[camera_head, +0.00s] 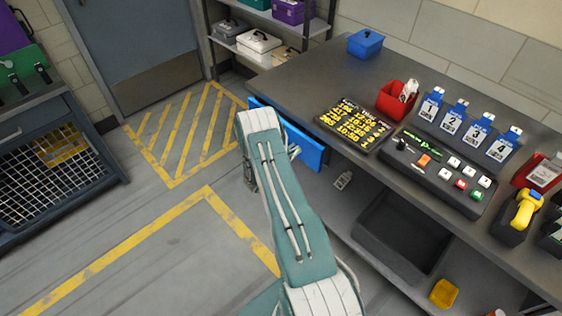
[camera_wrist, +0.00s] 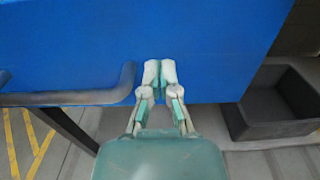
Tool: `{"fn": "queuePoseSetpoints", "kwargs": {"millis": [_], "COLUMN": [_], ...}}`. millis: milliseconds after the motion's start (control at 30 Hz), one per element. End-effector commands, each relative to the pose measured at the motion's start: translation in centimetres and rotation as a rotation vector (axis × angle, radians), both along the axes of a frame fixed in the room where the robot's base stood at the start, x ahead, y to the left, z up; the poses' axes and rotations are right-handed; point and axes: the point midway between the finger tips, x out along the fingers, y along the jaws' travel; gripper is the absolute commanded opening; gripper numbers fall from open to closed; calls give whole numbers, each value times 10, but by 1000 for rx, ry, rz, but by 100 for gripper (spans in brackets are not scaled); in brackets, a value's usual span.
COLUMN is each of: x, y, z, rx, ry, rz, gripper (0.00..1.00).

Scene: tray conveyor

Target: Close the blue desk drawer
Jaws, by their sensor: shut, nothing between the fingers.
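The blue drawer (camera_head: 308,148) is under the near left edge of the grey desk (camera_head: 300,88), partly hidden by my arm in the head view. How far it stands out from the desk is hard to judge. In the wrist view its flat blue front (camera_wrist: 200,40) fills the upper part, with a dark grey bar handle (camera_wrist: 95,97) to the left. My gripper (camera_wrist: 160,70) is shut and empty, its fingertips over the lower part of the blue front, right of the handle. Whether they touch it I cannot tell. The head view does not show the fingertips clearly.
A dark open bin (camera_head: 400,235) sits on the shelf below the desk; it also shows in the wrist view (camera_wrist: 270,112). A red bin (camera_head: 395,102), a blue box (camera_head: 365,43) and several labelled holders stand on the desk. The yellow-striped floor (camera_head: 190,130) left of my arm is clear.

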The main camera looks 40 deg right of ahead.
Motion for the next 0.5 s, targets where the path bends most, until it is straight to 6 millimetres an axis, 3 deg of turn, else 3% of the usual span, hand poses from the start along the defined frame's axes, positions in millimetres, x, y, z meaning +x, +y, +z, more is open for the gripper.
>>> {"fn": "queuePoseSetpoints", "kwargs": {"millis": [200,500], "x": [0,2], "y": [-30,-43], "z": [0,1], "rx": [0,-2], "ry": [1,-1], "rz": [-2,0], "gripper": [0,0]}}
